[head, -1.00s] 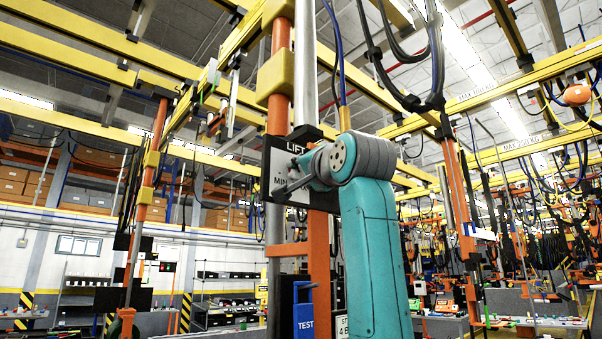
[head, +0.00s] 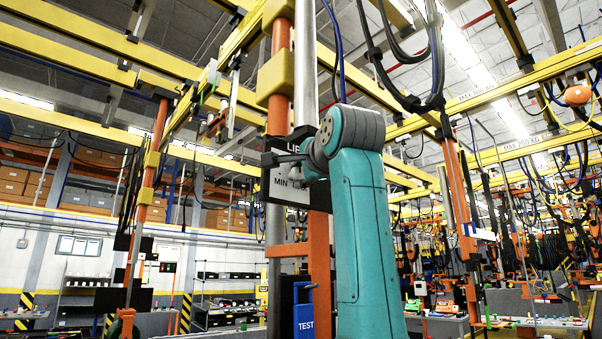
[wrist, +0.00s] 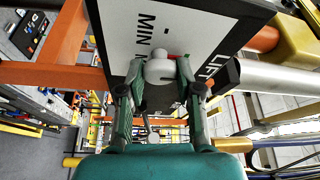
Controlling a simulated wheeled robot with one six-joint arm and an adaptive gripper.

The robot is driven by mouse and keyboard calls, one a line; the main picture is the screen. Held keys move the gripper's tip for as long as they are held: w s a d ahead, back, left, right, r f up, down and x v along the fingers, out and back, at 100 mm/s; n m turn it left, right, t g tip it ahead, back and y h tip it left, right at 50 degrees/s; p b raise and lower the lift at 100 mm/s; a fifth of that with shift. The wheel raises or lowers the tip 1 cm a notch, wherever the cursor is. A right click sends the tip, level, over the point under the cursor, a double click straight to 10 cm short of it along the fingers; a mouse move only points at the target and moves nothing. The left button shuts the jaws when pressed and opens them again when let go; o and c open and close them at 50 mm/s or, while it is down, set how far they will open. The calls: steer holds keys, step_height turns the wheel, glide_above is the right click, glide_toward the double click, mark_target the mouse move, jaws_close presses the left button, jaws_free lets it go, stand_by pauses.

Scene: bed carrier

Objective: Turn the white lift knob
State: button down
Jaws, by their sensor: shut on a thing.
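The white lift knob (wrist: 160,70) sits on the LIFT panel (wrist: 148,22), which has a white face with black lettering and a black border. In the wrist view my gripper (wrist: 160,66) has one finger on each side of the knob and is shut on it. The head view shows the panel (head: 267,188) on the orange column, partly covered by my teal arm. There the knob is hidden, and only a grey part of my gripper (head: 284,160) shows at the panel face.
An orange column (head: 319,260) stands behind my arm. A blue TEST box (head: 304,322) hangs below the panel. Yellow overhead beams (head: 75,107) and hanging cables (head: 437,60) surround the panel. In the wrist view an orange bar (wrist: 52,75) runs to the left.

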steer(key=c, duration=0.8)
jaws_free()
steer(key=v, duration=1.2)
steer(key=shift+f, duration=0.15)
